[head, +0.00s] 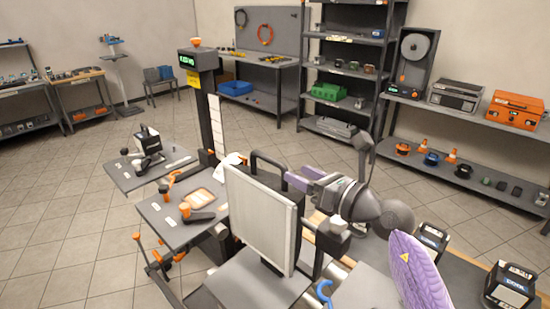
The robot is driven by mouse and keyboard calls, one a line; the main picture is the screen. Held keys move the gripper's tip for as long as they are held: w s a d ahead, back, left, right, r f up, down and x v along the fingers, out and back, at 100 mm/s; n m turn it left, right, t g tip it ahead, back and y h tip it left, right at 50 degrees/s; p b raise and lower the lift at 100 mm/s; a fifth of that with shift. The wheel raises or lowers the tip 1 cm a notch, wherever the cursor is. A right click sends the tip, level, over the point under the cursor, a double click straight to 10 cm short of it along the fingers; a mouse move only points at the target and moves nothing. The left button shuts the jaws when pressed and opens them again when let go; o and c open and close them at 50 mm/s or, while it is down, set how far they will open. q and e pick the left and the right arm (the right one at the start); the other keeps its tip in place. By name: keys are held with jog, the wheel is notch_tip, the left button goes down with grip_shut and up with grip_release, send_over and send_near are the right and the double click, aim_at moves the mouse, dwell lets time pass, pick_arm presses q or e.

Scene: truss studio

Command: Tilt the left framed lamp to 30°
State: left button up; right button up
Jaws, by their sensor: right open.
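One framed lamp (258,217) shows in the head view: a pale, flat panel in a dark frame, standing nearly upright at the middle front. A dark handle loop (268,157) rises behind its top edge. I cannot read its tilt angle. My right gripper (298,178) has purple fingers and comes in from the right. It is open, with its fingers at the lamp's upper right corner, close to the handle loop. I cannot tell whether they touch it. My left gripper is not in view.
A dark post (208,110) with a green display stands behind the lamp. Small side trays with orange-handled parts (198,212) lie to the left. Black boxes (509,284) sit on the bench at right. Shelves line the back wall. The floor at left is clear.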

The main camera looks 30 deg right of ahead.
aim_at(286, 168)
jog(key=x, duration=0.6)
jog(key=shift+w+a, duration=0.1)
jog(key=shift+w, duration=0.05)
grip_shut()
dwell(1.2)
